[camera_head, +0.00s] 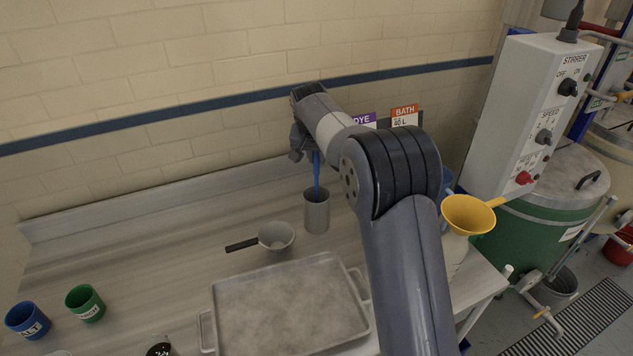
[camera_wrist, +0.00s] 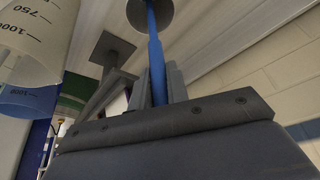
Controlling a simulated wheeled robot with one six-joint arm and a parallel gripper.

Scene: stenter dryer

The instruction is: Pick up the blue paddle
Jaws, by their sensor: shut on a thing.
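The blue paddle (camera_head: 317,172) shows as a thin upright blue shaft in the head view, above a grey metal cup (camera_head: 317,215) on the bench. Its lower end is hidden at the cup's mouth, so I cannot tell how deep it reaches. My gripper (camera_head: 314,152) is above the cup, partly hidden by my wrist. In the wrist view my gripper (camera_wrist: 160,84) has the blue paddle shaft (camera_wrist: 155,62) between its two fingers and is shut on it. The shaft runs up that picture to the grey cup (camera_wrist: 150,14).
A grey ladle (camera_head: 276,236) and a metal tray (camera_head: 290,310) lie in front of the cup. Blue (camera_head: 27,320) and green (camera_head: 85,303) cups stand at left. A yellow funnel (camera_head: 468,214) is at right. A graduated clear vessel (camera_wrist: 35,40) is close in the wrist view.

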